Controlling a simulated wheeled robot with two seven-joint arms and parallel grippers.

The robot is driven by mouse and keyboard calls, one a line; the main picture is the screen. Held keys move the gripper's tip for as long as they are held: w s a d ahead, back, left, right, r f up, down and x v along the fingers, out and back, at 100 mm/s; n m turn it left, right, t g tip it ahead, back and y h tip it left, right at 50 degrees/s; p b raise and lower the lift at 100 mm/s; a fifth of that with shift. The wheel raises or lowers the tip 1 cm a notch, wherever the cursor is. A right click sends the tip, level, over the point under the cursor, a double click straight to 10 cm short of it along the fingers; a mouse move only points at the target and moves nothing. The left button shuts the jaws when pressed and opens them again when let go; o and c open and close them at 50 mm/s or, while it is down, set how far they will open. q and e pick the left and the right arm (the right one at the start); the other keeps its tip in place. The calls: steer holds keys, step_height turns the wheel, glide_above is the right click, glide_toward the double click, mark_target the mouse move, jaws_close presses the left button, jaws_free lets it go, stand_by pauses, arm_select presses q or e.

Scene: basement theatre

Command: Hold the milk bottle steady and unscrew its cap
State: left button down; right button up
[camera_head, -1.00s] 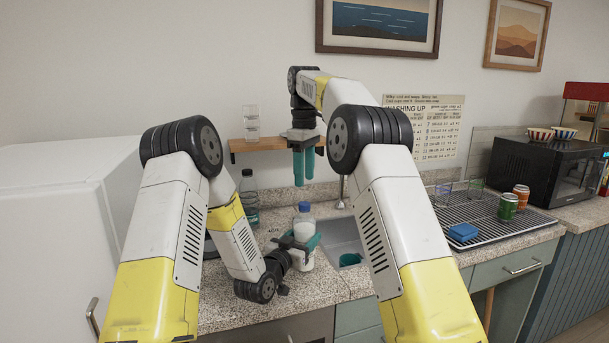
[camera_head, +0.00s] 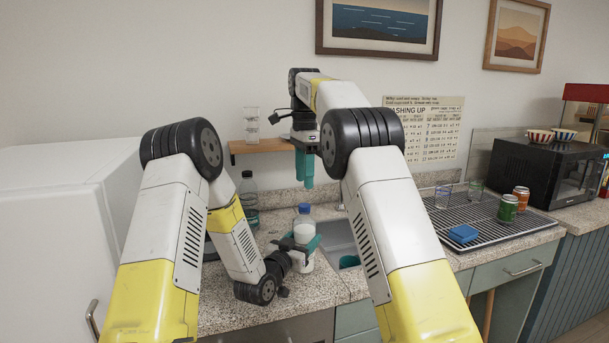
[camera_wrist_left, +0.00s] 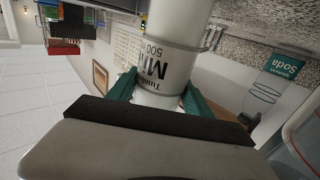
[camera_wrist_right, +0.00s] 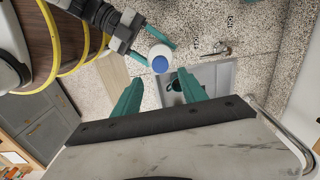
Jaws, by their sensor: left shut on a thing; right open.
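The milk bottle (camera_head: 303,227) stands upright on the speckled counter in the head view, white with a blue cap (camera_head: 304,208) on top. In the left wrist view the milk bottle (camera_wrist_left: 165,60) shows its printed label between the teal fingers. My left gripper (camera_head: 302,245) is shut around the bottle's body from the left. My right gripper (camera_head: 304,168) is open and empty, pointing down high above the bottle. In the right wrist view the blue cap (camera_wrist_right: 160,64) lies beyond and between the open fingers (camera_wrist_right: 160,95), and the left gripper shows beside the bottle.
A sink (camera_head: 342,240) lies right of the bottle. A clear bottle (camera_head: 249,195) stands behind to the left, near a small wooden shelf (camera_head: 262,146). A drying rack (camera_head: 480,215) with cans, glasses and a blue sponge (camera_head: 463,233) is at right, before a black microwave (camera_head: 545,165).

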mark_target(305, 205)
steer(key=m, duration=1.3)
steer(key=shift+m, duration=0.3)
steer(key=shift+f, duration=3.9)
